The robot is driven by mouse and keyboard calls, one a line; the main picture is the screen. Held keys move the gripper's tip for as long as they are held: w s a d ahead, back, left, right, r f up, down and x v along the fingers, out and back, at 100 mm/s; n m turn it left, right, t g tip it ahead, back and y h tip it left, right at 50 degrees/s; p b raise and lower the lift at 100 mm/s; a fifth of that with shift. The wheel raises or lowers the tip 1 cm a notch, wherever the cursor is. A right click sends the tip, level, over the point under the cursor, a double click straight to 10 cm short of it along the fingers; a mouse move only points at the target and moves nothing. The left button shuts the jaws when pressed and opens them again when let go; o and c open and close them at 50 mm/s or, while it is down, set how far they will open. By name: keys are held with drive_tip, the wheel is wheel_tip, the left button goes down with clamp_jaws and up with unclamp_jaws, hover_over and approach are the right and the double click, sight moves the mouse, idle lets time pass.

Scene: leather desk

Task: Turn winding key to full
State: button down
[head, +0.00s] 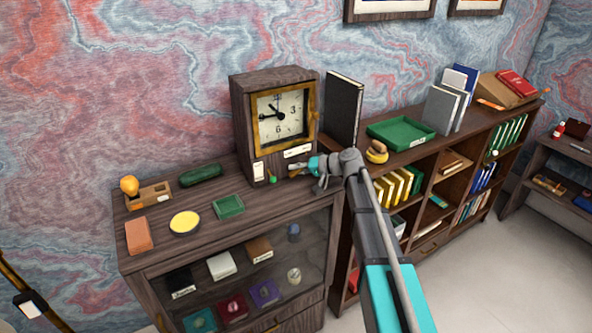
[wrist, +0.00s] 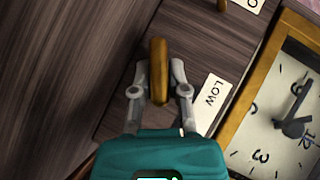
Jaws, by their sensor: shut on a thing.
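A dark wooden clock (head: 240,115) with a brass-framed dial (head: 280,110) stands on the cabinet top. In the wrist view the winding key (wrist: 158,72) is a brass-brown bar on the clock's wooden front, beside a white label (wrist: 215,95) reading LOW. My gripper (wrist: 158,65) has one grey finger on each side of the key and is shut on it. In the head view my gripper (head: 297,170) is at the lower front of the clock, and the key is too small to make out clearly. The dial's brass frame (wrist: 248,80) shows at the right of the wrist view.
A small green object (head: 272,180) sits at the clock's base. A dark upright book (head: 344,108) stands right of the clock.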

drive_tip(key=b, duration=0.1)
drive_tip(key=m+y+b, duration=0.1)
drive_tip(key=b, duration=0.1)
drive_tip(key=shift+f+y, duration=0.3)
drive_tip(key=shift+m+y+b, duration=0.4)
drive_tip(key=shift+b, duration=0.2)
drive_tip(key=shift+r+m+b, duration=0.15)
drive_tip(key=shift+m+b, duration=0.15)
drive_tip(key=c, duration=0.6)
unclamp_jaws()
drive_tip(key=shift+c, duration=0.2)
drive_tip(key=shift+r+p, duration=0.2)
drive_tip(key=shift+p, duration=0.5)
